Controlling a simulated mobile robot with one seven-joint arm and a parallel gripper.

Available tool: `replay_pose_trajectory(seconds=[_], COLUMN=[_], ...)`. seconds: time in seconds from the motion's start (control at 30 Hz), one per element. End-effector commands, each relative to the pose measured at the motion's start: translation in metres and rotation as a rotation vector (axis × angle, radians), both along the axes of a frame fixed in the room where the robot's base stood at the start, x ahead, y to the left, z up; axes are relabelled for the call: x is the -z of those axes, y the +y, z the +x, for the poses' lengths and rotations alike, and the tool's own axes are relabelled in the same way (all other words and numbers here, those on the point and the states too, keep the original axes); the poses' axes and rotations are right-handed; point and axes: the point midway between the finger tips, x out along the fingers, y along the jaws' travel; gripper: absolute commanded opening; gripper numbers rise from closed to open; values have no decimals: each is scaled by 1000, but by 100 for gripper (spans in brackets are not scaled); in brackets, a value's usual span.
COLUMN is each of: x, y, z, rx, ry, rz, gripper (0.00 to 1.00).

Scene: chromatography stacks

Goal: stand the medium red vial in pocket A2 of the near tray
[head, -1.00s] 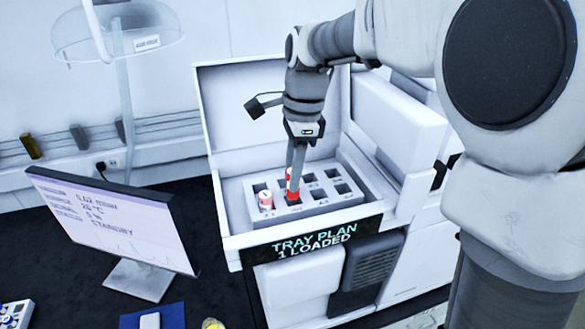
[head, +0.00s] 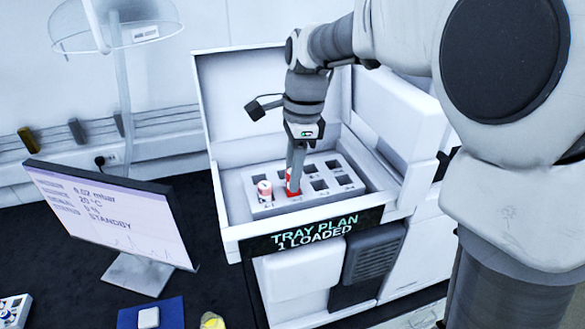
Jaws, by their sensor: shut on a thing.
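My gripper (head: 294,183) points straight down into the grey pocketed tray (head: 319,201) inside the open white machine. It is shut on a red vial (head: 289,184), mostly hidden behind the fingers. The vial is at the second pocket from the left in the front row. I cannot tell whether its base is seated in the pocket. The pocket labels are too small to read surely.
Pockets to the right look empty. The machine's raised walls surround the tray. A display (head: 314,235) reads "TRAY PLAN 1 LOADED". A monitor (head: 100,210) stands at left.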

Motion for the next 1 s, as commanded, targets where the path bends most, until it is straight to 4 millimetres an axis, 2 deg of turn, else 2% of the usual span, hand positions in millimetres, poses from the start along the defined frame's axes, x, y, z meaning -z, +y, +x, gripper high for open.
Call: replay_pose_trajectory(seconds=[1.0], x=[13], y=[0], z=[0], rx=[0], ry=[1], rz=[0], gripper=[0])
